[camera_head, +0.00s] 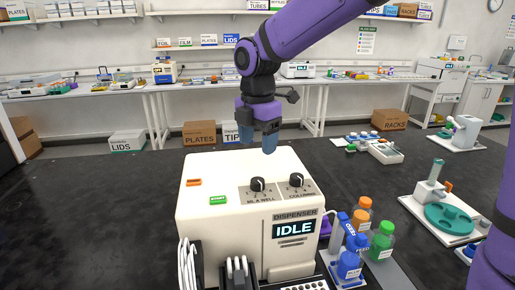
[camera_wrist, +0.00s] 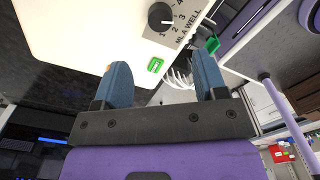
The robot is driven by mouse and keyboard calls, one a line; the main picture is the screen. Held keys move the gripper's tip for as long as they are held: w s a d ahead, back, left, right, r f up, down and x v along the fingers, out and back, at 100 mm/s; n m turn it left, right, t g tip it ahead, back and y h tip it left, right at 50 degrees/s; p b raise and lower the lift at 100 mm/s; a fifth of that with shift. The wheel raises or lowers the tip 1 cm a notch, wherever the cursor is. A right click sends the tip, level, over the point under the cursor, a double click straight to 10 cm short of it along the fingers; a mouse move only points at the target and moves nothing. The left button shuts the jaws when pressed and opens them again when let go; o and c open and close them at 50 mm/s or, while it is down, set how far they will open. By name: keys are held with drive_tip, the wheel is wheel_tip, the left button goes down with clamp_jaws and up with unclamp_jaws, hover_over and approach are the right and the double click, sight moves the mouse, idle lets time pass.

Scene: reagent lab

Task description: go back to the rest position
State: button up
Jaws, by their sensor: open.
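My gripper (camera_head: 258,136) hangs from my purple arm above the back part of the cream dispenser (camera_head: 225,205), fingers pointing down. In the wrist view its two blue fingers (camera_wrist: 160,88) are spread apart with nothing between them. The dispenser has two black knobs, a green button (camera_head: 218,200), an orange button (camera_head: 194,182) and a display reading IDLE (camera_head: 295,229). In the wrist view the green button (camera_wrist: 155,65) shows beyond the fingertips, with one knob (camera_wrist: 161,17) above it. The gripper appears apart from the dispenser.
Bottles with blue, green and orange caps (camera_head: 350,262) stand right of the dispenser. A turquoise turntable device (camera_head: 449,218) and a white tray (camera_head: 385,153) are farther right on the black bench (camera_head: 120,215). The bench left of the dispenser is clear.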

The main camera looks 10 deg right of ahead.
drive_tip(key=s+d+r+m+t, duration=0.2)
drive_tip(key=s+d+r+m, duration=0.1)
drive_tip(key=s+d+m, duration=0.7)
drive_tip(key=s+d+r+m+t, duration=0.3)
drive_tip(key=s+d+m, duration=0.7)
drive_tip(key=s+m, duration=0.3)
drive_tip(key=shift+s+d+m, duration=0.2)
drive_tip(key=shift+s+m, duration=0.15)
drive_tip(key=shift+m, duration=0.65)
